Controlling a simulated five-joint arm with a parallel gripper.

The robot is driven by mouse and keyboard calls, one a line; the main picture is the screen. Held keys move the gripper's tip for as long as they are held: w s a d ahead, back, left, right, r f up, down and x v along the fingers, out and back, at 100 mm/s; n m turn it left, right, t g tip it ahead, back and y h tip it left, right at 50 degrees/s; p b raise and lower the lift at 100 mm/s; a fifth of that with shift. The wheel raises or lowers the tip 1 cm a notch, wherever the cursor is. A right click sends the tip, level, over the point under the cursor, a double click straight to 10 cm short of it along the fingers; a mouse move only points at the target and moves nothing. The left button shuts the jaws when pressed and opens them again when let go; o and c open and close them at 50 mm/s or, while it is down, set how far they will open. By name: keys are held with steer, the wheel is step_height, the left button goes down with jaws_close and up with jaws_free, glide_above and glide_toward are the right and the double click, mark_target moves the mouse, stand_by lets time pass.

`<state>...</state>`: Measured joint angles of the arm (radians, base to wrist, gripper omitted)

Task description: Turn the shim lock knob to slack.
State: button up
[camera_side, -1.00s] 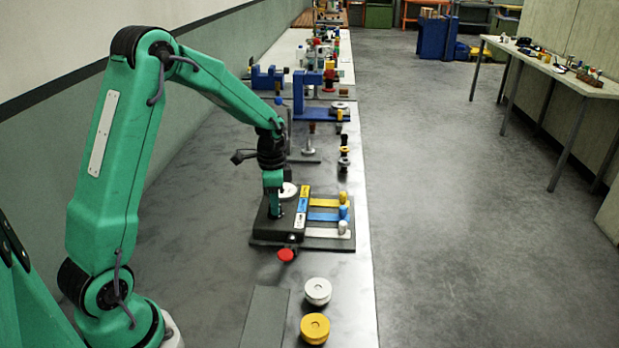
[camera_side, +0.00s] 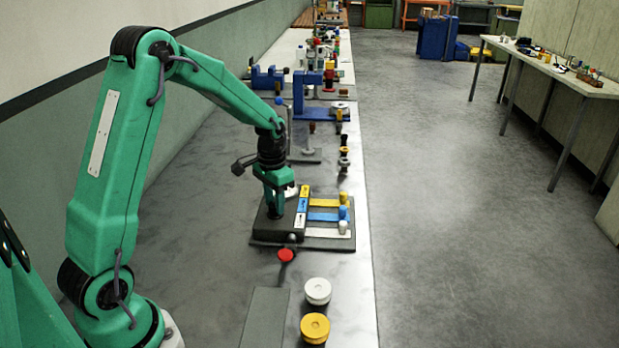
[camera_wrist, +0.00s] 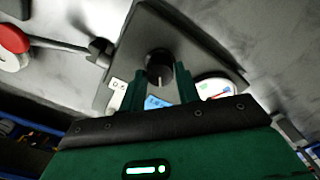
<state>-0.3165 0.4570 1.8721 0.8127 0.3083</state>
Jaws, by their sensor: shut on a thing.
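A black round knob (camera_wrist: 159,62) with a white pointer line stands on the dark block of the fixture (camera_side: 268,228). My gripper (camera_side: 275,208) points down onto the block. In the wrist view, my gripper's two green fingers (camera_wrist: 158,82) are closed on opposite sides of the knob. The knob's label is not readable, so its slack mark cannot be told. A white dial (camera_wrist: 214,88) beside the knob is partly hidden by a finger. In the side view, the gripper hides most of the knob.
Yellow, blue and white strips with pegs (camera_side: 343,227) lie on the fixture's right. A red-knobbed lever (camera_side: 286,255) sticks out in front. A white spool (camera_side: 317,290) and a yellow spool (camera_side: 314,327) stand nearer. A blue frame (camera_side: 322,113) stands behind.

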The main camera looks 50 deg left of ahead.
steer(key=n, duration=0.6)
steer(key=shift+n, duration=0.3)
steer(key=n, duration=0.6)
steer(key=shift+n, duration=0.3)
steer(key=o, duration=1)
steer(key=shift+r, duration=0.15)
steer(key=shift+r, duration=3.8)
